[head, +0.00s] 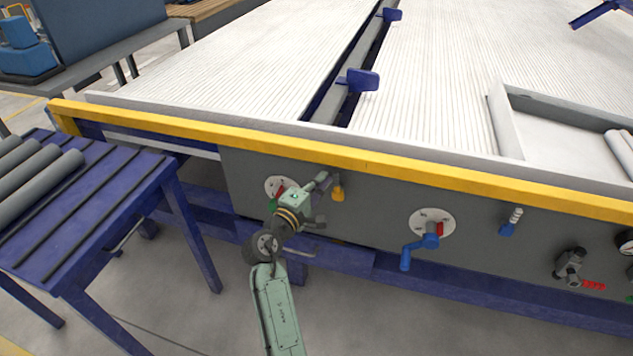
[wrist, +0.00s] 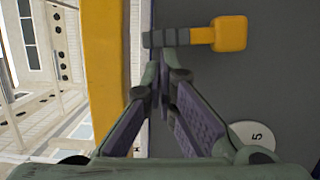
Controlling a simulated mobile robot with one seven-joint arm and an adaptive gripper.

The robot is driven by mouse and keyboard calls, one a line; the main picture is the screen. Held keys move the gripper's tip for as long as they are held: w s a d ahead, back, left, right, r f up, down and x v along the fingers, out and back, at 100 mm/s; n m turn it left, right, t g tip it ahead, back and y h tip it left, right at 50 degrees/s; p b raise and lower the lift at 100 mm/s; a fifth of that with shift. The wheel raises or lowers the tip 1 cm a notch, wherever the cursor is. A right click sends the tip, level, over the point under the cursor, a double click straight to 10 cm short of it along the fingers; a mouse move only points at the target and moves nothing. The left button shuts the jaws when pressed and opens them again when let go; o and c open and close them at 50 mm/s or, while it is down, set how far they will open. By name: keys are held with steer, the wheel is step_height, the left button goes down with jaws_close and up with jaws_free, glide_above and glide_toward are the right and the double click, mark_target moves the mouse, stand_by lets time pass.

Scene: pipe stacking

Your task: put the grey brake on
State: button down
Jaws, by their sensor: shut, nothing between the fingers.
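A small lever with a yellow end (head: 338,193) is on the grey front panel, just right of my gripper. In the wrist view its yellow paddle (wrist: 231,34) joins a grey ribbed shaft (wrist: 165,38). I cannot tell for certain whether this is the grey brake. My gripper (head: 322,182) is in front of the panel beside this lever. In the wrist view my gripper (wrist: 162,78) is shut and empty, its fingertips just below the ribbed shaft; contact is unclear. A similar lever with a blue end (head: 508,228) and ribbed shaft is farther right.
A round white plate (head: 276,182) is partly hidden behind my gripper. A blue crank (head: 415,247) sticks out to the right. A dark valve (head: 570,262) is farther right. The yellow rail (head: 400,163) runs above the panel. A blue rack (head: 130,180) holding grey pipes (head: 45,187) stands left.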

steer(key=shift+d+r+m, duration=0.15)
steer(key=shift+d+m, duration=0.05)
steer(key=shift+m, duration=0.2)
steer(key=shift+a, duration=0.15)
stand_by(0.4)
